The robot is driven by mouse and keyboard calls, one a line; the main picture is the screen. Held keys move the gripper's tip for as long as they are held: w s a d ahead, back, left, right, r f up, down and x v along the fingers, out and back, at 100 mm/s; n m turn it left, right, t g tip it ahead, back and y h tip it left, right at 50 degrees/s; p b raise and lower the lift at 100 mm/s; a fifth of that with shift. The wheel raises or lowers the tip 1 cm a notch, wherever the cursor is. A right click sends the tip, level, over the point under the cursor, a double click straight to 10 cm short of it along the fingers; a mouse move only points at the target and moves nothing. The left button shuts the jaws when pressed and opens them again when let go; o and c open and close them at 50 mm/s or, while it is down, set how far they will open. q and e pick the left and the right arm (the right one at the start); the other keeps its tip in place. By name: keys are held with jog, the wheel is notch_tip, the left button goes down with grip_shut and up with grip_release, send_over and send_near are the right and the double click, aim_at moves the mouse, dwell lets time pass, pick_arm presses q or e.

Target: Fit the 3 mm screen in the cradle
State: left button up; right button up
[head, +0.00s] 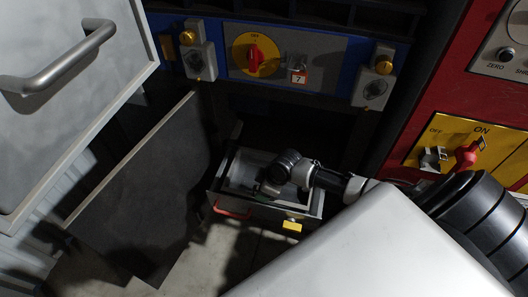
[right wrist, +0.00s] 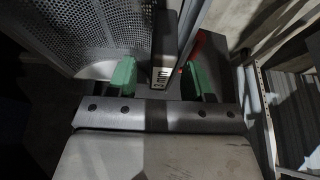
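A perforated grey metal screen (right wrist: 85,35) fills the upper left of the right wrist view. A dark upright bar (right wrist: 166,45) beside it carries a small white label ending in "mm"; its number is too small to read surely. My right gripper (right wrist: 160,80) has green finger pads, one on each side of this bar, with a visible gap on the left. In the head view my right gripper (head: 262,190) reaches down into a grey open-topped box (head: 217,200) with a red handle and a yellow tag; my arm hides part of its inside. My left gripper is out of view.
A blue panel (head: 330,60) with a red rotary switch and a tag "7" stands behind the box. A dark flat plate (head: 150,190) leans at left, below a grey door with a bar handle (head: 60,70). A red cabinet (head: 420,90) stands at right.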

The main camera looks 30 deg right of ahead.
jog(key=shift+s+f, duration=0.1)
jog(key=shift+f, duration=0.05)
jog(key=v, duration=1.1)
jog(key=s+a+m, duration=0.1)
jog(key=s+a, duration=0.8)
jog(key=a, duration=0.2)
jog(key=s+r+m+h, duration=0.3)
jog(key=s+r+m, duration=0.2)
jog(key=s, duration=0.4)
notch_tip(320, 180, down, 25)
jog(key=g, duration=0.1)
jog(key=s+d+f+g, duration=0.1)
jog(key=s+d+f, duration=0.2)
jog(key=s+f, duration=1.3)
jog(key=shift+s+d+f+g+p, duration=0.25)
jog(key=shift+f+g+p, duration=0.1)
jog(key=shift+f, duration=0.2)
